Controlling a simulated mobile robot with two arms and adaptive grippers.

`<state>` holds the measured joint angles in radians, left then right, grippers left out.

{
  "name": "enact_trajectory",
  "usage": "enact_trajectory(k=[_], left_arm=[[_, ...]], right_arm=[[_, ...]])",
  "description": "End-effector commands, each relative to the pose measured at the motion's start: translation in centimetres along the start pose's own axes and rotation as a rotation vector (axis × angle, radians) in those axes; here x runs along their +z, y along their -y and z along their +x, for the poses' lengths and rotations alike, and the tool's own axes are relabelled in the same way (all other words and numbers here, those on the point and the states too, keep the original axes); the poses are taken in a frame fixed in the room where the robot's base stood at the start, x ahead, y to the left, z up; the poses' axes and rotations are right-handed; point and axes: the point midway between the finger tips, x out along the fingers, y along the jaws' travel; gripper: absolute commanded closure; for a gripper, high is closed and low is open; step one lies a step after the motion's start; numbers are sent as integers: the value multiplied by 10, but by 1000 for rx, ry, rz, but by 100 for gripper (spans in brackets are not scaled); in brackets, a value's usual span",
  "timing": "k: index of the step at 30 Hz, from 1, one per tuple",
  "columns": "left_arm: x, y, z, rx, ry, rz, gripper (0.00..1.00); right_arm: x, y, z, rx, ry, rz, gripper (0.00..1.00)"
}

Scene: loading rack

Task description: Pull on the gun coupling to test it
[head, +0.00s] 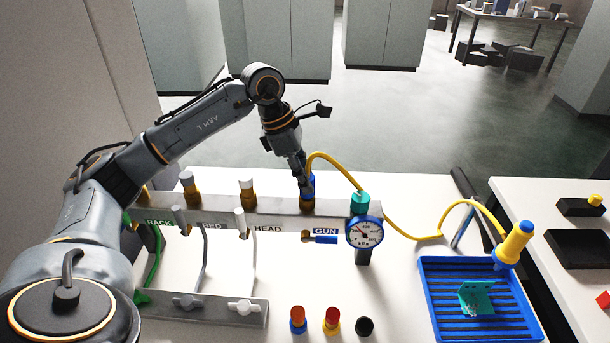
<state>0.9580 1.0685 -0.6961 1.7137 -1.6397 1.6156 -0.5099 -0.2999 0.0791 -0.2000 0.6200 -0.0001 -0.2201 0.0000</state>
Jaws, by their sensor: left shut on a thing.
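My left gripper (303,180) reaches down from above onto the blue gun coupling (311,187) at the right part of the grey rack bar (275,207). It is shut on the coupling, and its fingers hide part of it. The coupling stands over a brass fitting (307,202) on the bar, above the GUN label. A yellow hose (340,168) arches from the coupling to the right. Below the bar is a blue valve handle (326,239), lying level. A round kPa gauge (365,234) is at the bar's right end. My right gripper is not in view.
A yellow and blue gun (514,243) stands at the blue slatted tray (427,290), with a teal bracket (477,298) in the tray. Orange, red and black caps (331,320) stand in front. Other fittings with white tops (247,190) rise from the bar to the left.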

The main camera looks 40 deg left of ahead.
Motion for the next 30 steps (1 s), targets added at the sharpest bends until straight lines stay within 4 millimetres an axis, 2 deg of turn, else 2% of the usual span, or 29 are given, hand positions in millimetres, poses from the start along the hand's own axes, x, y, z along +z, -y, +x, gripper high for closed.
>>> enact_trajectory(k=[26, 27, 30], left_arm=[[-1, 0, 4, 1, 0, 0, 98], [-1, 0, 4, 0, 0, 0, 62], [-2, 0, 4, 0, 0, 0, 44]], right_arm=[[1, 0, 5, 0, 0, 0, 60], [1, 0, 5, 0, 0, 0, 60], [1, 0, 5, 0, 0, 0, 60]])
